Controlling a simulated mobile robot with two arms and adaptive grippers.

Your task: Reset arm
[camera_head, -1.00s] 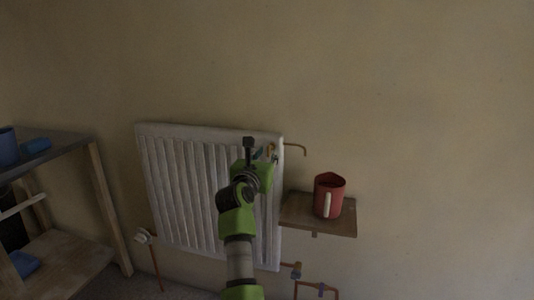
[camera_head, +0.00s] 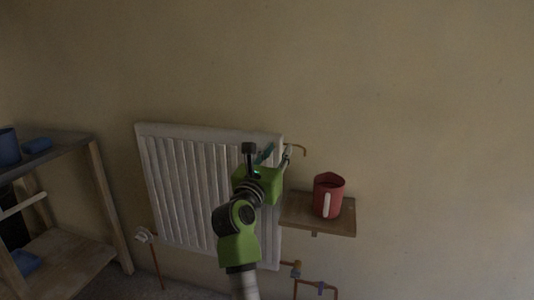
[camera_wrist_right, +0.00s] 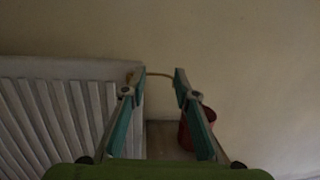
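My right arm comes up from the bottom of the head view, in front of a white radiator (camera_head: 190,185). My right gripper (camera_head: 277,153) is near the radiator's upper right corner. In the right wrist view its two fingers (camera_wrist_right: 157,88) stand apart with nothing between them but the background, so it is open and empty. My left gripper is in neither view.
A red mug (camera_head: 328,196) with a pale handle stands on a small wooden wall shelf (camera_head: 290,212) right of the radiator. Copper pipes (camera_head: 303,286) run below. At left is a shelf unit (camera_head: 75,250) with blue items (camera_head: 38,145). The upper wall is bare.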

